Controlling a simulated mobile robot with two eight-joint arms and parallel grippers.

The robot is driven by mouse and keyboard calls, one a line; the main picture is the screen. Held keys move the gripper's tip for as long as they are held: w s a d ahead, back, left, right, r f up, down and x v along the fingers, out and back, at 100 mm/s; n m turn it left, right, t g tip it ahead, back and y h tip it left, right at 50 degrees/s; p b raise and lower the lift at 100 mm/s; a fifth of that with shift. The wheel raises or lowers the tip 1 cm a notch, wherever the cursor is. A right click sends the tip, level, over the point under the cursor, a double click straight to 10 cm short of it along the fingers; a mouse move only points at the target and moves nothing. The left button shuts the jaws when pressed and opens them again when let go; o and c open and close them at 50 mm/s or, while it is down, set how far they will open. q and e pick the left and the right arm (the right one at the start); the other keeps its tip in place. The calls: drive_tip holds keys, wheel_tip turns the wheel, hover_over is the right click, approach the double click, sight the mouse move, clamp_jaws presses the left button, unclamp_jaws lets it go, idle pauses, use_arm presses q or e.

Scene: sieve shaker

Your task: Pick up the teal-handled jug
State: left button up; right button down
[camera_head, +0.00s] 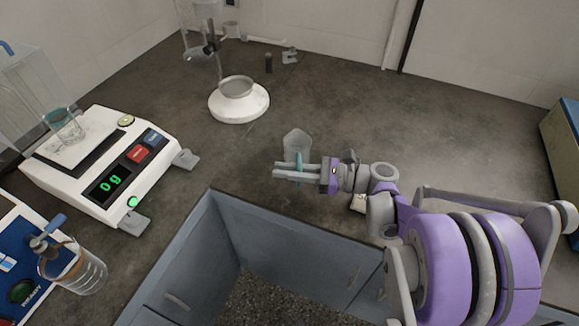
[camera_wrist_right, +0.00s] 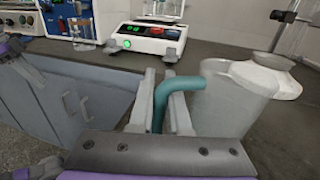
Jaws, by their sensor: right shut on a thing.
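The jug (camera_head: 298,142) is a pale, translucent vessel with a teal handle (camera_head: 299,172). In the head view it is just beyond my right gripper (camera_head: 277,170), over the counter near its front edge. My right gripper is shut on the teal handle, with one finger on each side of it. In the right wrist view the handle (camera_wrist_right: 162,98) stands between the fingers (camera_wrist_right: 160,92), and the jug body (camera_wrist_right: 225,103) is to their right. Whether the jug's base touches the counter is hidden.
A white scale (camera_head: 104,168) bearing a glass beaker (camera_head: 65,127) stands on the left. A round white base with a pan (camera_head: 238,98) is at the back. The middle and right of the counter (camera_head: 440,130) are mostly clear.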

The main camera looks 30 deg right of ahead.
drive_tip(key=shift+r, duration=0.2)
wheel_tip(320, 180, up, 10)
drive_tip(key=p, duration=0.2)
drive_tip(key=shift+f+p, duration=0.25)
drive_tip(key=shift+p, duration=0.15)
idle(0.4)
idle(1.1)
